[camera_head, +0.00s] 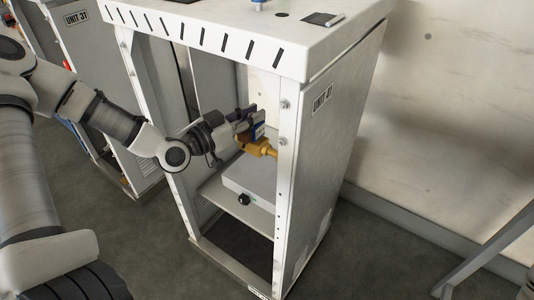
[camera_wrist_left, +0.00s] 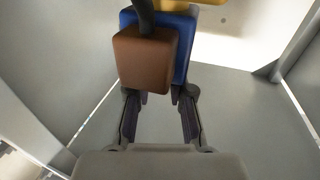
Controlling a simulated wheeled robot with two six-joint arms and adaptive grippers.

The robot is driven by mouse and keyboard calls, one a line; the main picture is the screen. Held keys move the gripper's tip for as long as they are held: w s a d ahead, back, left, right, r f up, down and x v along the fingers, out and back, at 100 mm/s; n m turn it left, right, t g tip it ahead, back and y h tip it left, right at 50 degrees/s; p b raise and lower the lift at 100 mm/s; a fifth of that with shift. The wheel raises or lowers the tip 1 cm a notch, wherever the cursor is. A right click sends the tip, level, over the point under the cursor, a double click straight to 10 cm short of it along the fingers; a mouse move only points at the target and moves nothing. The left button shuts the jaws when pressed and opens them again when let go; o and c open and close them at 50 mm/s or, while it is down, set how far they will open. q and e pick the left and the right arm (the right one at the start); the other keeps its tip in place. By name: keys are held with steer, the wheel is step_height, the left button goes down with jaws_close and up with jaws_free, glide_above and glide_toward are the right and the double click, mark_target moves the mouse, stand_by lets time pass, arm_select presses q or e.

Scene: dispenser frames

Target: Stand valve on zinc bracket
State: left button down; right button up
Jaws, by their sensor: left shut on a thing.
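My left gripper (camera_head: 250,122) reaches into the open front of the cabinet marked UNIT 41 and is shut on the valve. The valve has a blue and brown body and a brass-yellow fitting (camera_head: 258,147) below it, close to the cabinet's front right post. In the left wrist view the valve's brown block (camera_wrist_left: 146,58) stands in front of its blue part (camera_wrist_left: 183,48), with a yellow part at the top edge. The fingers (camera_wrist_left: 160,100) reach under it, and their contact is partly hidden. I cannot make out the zinc bracket. My right gripper is not in view.
The UNIT 41 cabinet (camera_head: 345,140) has a slotted top and upright posts framing its opening. Inside, below the valve, a pale box (camera_head: 252,178) with a black knob sits on a shelf. Floor at the right is partly clear.

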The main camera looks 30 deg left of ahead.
mark_target(252, 139)
arm_select(q)
step_height(252, 139, down, 7)
steer(key=shift+w+r+b, duration=0.1)
steer(key=shift+r+b, duration=0.05)
steer(key=shift+b, duration=0.85)
steer(key=shift+f, duration=0.35)
steer(key=shift+f, duration=0.15)
steer(key=c, duration=1)
jaws_free()
steer(key=shift+c, duration=0.2)
